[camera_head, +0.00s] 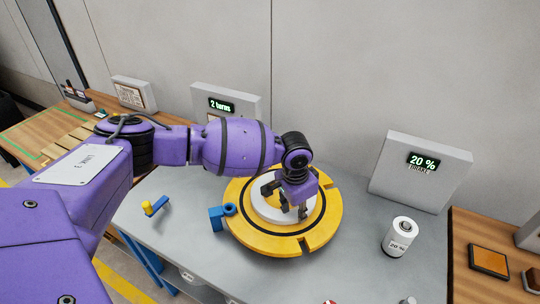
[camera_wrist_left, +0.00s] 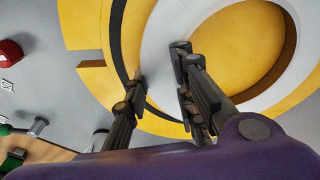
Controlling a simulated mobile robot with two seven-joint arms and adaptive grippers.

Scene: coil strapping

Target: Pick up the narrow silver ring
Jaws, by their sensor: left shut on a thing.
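In the left wrist view the ring (camera_wrist_left: 160,45) is a pale band across the yellow. My left gripper (camera_head: 298,212) reaches down onto the ring's near right side. In the wrist view its dark fingers (camera_wrist_left: 160,66) stand on either side of the band, shut on it. The gripper hides part of the ring. I cannot tell any gap between the ring and the turntable. My right gripper is not in view.
A white cylinder (camera_head: 398,237) stands right of the turntable on the grey table (camera_head: 350,275). A display (camera_head: 420,170) reading 20 % is behind it, and one reading 2 turns (camera_head: 225,104) is behind my arm. A blue block (camera_head: 217,218) touches the turntable's left edge; a yellow-and-blue handle (camera_head: 155,207) is farther left.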

